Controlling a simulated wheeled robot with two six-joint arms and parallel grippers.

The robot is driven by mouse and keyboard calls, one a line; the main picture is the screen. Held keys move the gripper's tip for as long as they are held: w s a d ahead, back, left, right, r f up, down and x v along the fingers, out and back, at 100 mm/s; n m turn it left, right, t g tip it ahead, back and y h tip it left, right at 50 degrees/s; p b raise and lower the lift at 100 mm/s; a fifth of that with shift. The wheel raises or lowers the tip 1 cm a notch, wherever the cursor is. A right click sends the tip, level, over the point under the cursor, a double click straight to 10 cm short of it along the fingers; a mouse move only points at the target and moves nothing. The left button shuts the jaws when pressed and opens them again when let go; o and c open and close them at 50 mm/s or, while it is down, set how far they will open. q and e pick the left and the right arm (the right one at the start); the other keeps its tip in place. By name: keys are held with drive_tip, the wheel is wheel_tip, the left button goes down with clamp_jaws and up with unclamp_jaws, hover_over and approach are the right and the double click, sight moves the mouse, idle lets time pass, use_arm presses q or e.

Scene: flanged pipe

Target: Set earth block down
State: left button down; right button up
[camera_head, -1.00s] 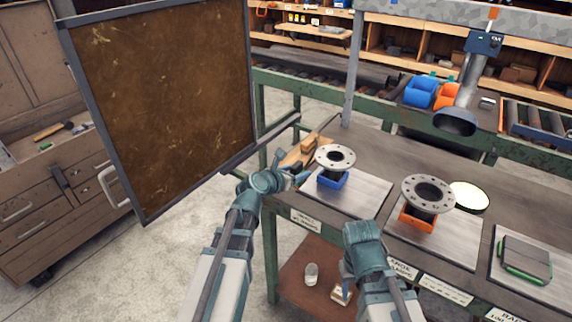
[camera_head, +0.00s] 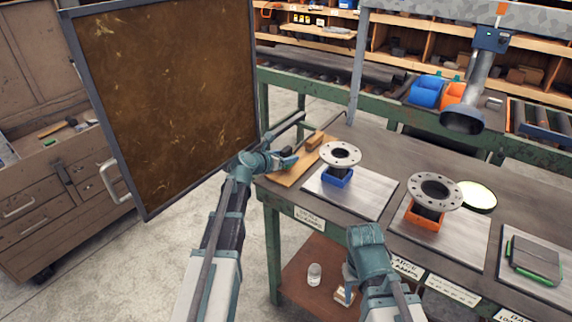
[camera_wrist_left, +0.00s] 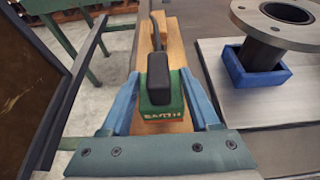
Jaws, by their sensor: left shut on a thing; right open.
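The earth block (camera_wrist_left: 163,98) is a green and black block with a dark handle or cable rising from its far end. My left gripper (camera_wrist_left: 160,105) is shut on it, one blue finger on each side. In the head view, the left gripper (camera_head: 287,158) is over the wooden board (camera_head: 288,179) at the bench's left end; the block is small and dark there. In the left wrist view the board shows beneath the block; I cannot tell whether they touch. My right gripper (camera_head: 349,272) hangs low in front of the bench, open, its fingers mostly hidden.
A wooden block (camera_head: 314,141) stands on the board's far end. To the right, a flanged pipe (camera_head: 341,157) sits in a blue holder on a metal plate, and another flange (camera_head: 434,191) sits in an orange holder. A dark framed panel (camera_head: 165,95) stands close on the left.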

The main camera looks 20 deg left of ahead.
use_arm(q)
drive_tip(key=shift+f+b, duration=0.75)
drive_tip(key=shift+f, duration=0.4)
drive_tip(key=shift+f, duration=0.15)
drive_tip(key=shift+c, duration=0.6)
unclamp_jaws()
drive_tip(key=shift+s+r, duration=0.25)
drive_tip(key=shift+r, duration=0.1)
drive_tip(key=p+v, duration=0.4)
drive_tip(key=v, duration=0.7)
drive_tip(key=shift+s+p, duration=0.25)
drive_tip(key=shift+p, duration=0.05)
drive_tip(key=shift+a, duration=0.1)
